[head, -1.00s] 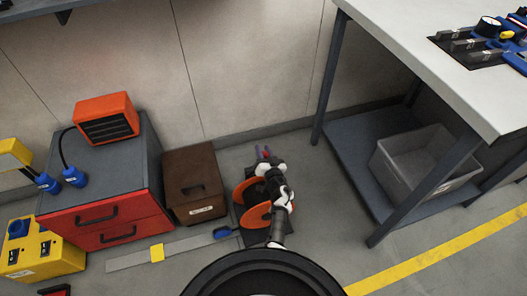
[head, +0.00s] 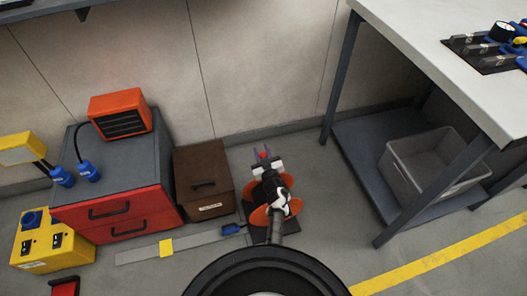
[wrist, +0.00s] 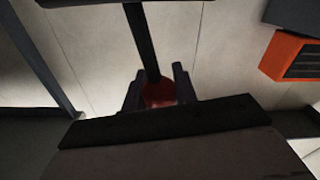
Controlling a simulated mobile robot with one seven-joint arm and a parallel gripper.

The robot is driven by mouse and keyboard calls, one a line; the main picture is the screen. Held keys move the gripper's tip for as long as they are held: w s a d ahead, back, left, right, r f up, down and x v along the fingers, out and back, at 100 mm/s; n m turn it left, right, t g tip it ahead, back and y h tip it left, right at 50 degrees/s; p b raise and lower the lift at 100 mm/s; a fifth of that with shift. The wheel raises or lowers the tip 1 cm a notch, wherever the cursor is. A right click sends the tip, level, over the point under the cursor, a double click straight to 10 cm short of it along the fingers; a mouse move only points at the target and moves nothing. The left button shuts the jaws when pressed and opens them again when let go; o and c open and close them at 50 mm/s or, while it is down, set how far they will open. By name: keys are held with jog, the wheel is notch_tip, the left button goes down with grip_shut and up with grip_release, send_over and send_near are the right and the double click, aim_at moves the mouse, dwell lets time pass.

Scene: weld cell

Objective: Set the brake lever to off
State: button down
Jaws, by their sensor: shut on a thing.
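A reel with orange discs (head: 258,217) stands on a dark base on the floor, partly covered by my arm. My gripper (head: 264,153) is beyond the reel, near the wall, with something small and red between its fingers. In the wrist view my gripper (wrist: 157,90) is shut on the red knob (wrist: 160,96) at the end of a dark bar, which I take as the brake lever (wrist: 142,40). The lever's pivot and any on/off marking are hidden or too small to tell.
A brown box (head: 202,176) and a grey-red drawer cabinet (head: 118,212) with an orange heater (head: 121,115) stand left. A workbench (head: 440,50) with a grey bin (head: 405,178) on its lower shelf stands right. A long grey bar (head: 140,256) lies on the floor.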

jog(key=shift+s+a+f, duration=0.2)
jog(key=shift+a, duration=0.3)
jog(key=shift+s+a+f, duration=0.15)
jog(key=shift+a+f, duration=0.05)
jog(key=shift+a, duration=0.4)
jog(key=c, duration=1.1)
grip_release()
jog(key=shift+r, duration=0.1)
notch_tip(320, 180, up, 20)
jog(key=p, duration=1.2)
